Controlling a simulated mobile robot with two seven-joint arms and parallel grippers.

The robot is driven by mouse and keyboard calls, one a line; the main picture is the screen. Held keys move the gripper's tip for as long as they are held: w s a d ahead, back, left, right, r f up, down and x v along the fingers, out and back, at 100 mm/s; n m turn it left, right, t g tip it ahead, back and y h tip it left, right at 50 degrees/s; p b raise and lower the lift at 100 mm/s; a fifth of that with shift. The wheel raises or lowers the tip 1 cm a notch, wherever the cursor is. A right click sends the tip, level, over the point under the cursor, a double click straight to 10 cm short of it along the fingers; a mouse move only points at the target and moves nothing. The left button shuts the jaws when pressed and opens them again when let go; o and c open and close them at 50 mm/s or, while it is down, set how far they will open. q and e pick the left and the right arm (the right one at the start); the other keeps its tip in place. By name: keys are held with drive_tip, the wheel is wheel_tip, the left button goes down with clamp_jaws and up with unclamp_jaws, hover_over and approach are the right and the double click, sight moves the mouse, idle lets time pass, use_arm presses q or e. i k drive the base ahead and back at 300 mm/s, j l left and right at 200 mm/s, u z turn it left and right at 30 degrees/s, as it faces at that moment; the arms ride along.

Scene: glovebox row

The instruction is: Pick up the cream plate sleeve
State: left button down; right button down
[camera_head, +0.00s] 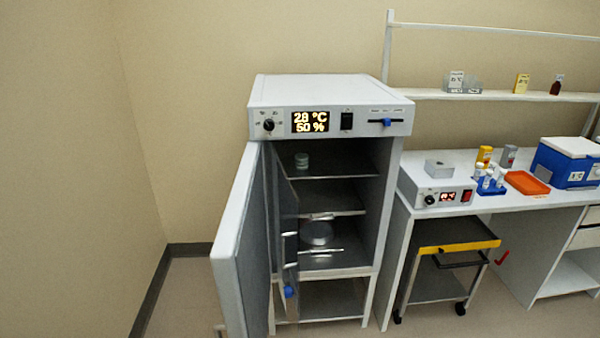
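I cannot make out a cream plate sleeve in this view. The white incubator (330,92) stands with its outer door (236,250) swung open to the left. A clear inner door (287,225) with a blue knob also stands open. A small greenish stack of round dishes (301,160) sits on the top shelf. A round greyish dish or pan (317,233) sits on a lower shelf. The doors hide the left part of the shelves. Neither of my grippers is in view.
Right of the incubator, a bench (400,210) carries a small heater box (436,190), a blue tube rack (491,188), an orange tray (527,182) and a blue cooler (567,163). A yellow-topped cart (455,240) stands under it. Floor in front looks clear.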

sight(301, 159)
drive_tip(key=i+l+u, duration=0.2)
drive_tip(key=l, duration=0.2)
drive_tip(key=i+l+u, duration=0.1)
drive_tip(key=l+u, duration=0.15)
drive_tip(key=l, duration=0.2)
drive_tip(key=i+l+u, duration=0.2)
drive_tip(key=l, duration=0.25)
drive_tip(key=l+u, duration=0.25)
drive_tip(key=l, duration=0.2)
